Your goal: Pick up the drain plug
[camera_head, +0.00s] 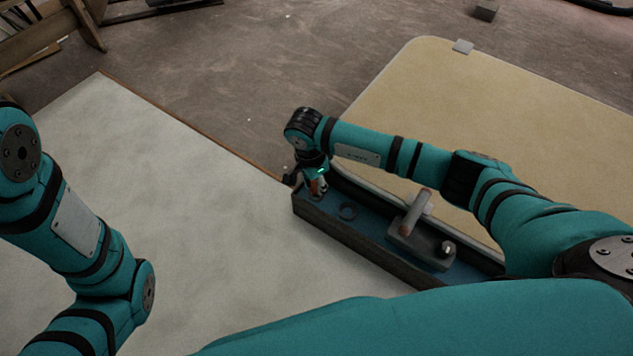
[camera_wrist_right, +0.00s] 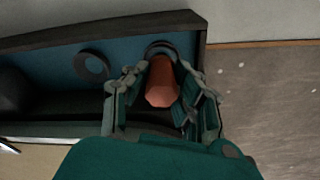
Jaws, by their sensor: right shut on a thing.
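The drain plug, an orange-red hexagonal piece (camera_wrist_right: 162,88), shows between the fingers of my right gripper (camera_wrist_right: 162,78) in the right wrist view. The fingers are shut on it from both sides. A dark ring shows around or just behind its far end; I cannot tell whether the plug is clear of the tray floor. In the head view my right gripper (camera_head: 318,186) is at the far left end of a dark tray with a blue floor (camera_head: 372,222), and only a small reddish bit of the plug shows. My left arm is at the left; its gripper is out of view.
A grey block with a handle (camera_head: 422,236) sits further right in the tray. A pale surface (camera_head: 190,210) lies clear left of the tray; a tan panel (camera_head: 500,120) lies beyond.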

